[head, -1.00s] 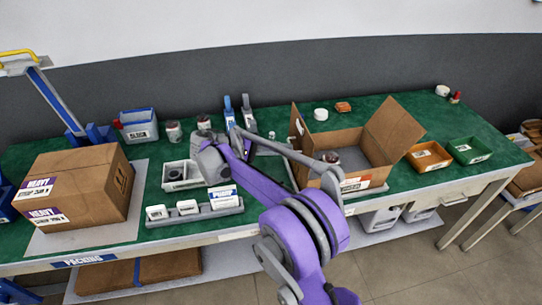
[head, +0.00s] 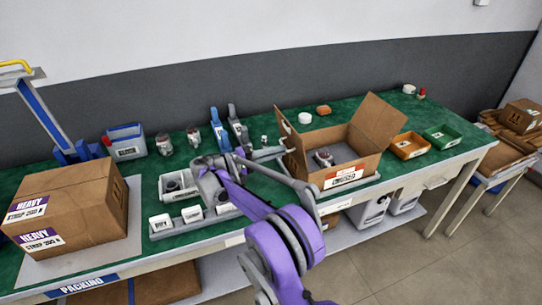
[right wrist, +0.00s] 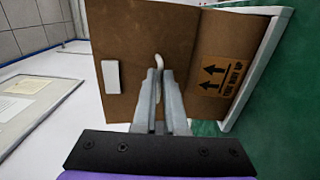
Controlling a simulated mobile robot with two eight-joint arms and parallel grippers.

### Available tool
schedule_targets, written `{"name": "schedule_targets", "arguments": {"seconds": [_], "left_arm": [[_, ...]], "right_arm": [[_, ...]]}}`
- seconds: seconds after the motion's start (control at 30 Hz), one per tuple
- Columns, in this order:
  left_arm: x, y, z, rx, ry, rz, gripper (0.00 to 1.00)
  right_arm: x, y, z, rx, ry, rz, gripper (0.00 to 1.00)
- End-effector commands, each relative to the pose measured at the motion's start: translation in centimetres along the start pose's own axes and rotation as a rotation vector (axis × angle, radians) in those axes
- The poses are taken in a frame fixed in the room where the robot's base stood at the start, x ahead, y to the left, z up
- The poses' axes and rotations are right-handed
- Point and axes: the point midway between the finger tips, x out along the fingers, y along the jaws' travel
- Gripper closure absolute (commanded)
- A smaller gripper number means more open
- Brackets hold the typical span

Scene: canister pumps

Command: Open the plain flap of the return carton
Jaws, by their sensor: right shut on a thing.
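The open return carton (head: 352,163) stands on the green bench, with a red-and-white label on its front. Its right flap (head: 378,120) stands raised and leans outward. Its left flap (head: 285,130) is also up and tilts outward to the left. My right gripper (head: 281,152) reaches this left flap from its outer side. In the right wrist view my right gripper (right wrist: 158,76) is shut on a pale curved tab (right wrist: 158,60) on the brown flap (right wrist: 135,40). A white patch (right wrist: 112,77) sits beside it. My left gripper is not in view.
A dark-topped item (head: 323,157) stands inside the carton. A small grey rack (head: 163,232) and a closed heavy box (head: 75,212) are to the left. Two upright blue-and-grey tools (head: 236,128) stand behind my arm.

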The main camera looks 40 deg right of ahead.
Motion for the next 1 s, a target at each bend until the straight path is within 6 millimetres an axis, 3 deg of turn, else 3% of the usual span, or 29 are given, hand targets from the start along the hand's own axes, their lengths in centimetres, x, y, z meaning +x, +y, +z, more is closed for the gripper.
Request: {"name": "schedule_targets", "arguments": {"seconds": [0.57,0.6,0.77,1.0], "left_arm": [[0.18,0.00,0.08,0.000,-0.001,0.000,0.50],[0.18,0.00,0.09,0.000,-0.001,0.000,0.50],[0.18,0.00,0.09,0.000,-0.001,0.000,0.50],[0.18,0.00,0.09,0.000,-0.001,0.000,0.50]], "right_arm": [[0.47,-0.07,-0.22,0.001,0.001,0.014,1.00],[0.47,-0.08,-0.22,0.000,0.001,0.014,0.89],[0.47,-0.09,-0.21,0.000,0.000,0.014,0.60],[0.46,-0.09,-0.20,0.000,0.000,0.013,0.60]]}}
